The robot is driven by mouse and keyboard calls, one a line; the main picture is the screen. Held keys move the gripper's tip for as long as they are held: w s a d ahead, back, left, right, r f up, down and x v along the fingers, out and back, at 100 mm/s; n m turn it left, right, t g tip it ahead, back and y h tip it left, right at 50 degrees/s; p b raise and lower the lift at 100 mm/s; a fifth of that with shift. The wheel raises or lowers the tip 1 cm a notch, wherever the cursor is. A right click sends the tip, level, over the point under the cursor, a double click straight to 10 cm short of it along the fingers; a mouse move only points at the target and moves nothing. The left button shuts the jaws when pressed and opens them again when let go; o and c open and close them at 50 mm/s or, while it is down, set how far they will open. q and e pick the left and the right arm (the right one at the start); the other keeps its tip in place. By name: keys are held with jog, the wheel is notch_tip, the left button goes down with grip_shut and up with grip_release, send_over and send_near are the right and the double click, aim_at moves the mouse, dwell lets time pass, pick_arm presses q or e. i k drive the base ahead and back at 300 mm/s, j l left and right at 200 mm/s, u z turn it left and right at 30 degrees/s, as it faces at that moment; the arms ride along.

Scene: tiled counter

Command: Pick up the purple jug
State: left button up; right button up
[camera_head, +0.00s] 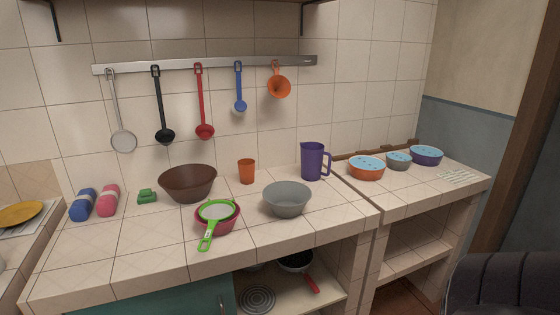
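The purple jug (313,161) stands upright near the back right of the tiled counter (130,245), close to the wall. Its handle shows on its right side. A grey bowl (287,199) stands in front of it and to the left. An orange cup (247,171) stands to its left. Neither of my grippers is in the head view.
A brown bowl (188,183) and a pink bowl with a green strainer (214,212) stand to the left. Orange (367,168), grey (398,161) and purple (426,155) bowls stand on the right counter. Utensils hang from a metal rail (220,64). A dark chair (505,285) is front right.

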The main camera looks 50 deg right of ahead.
aim_at(313, 153)
jog(key=z, duration=1.85)
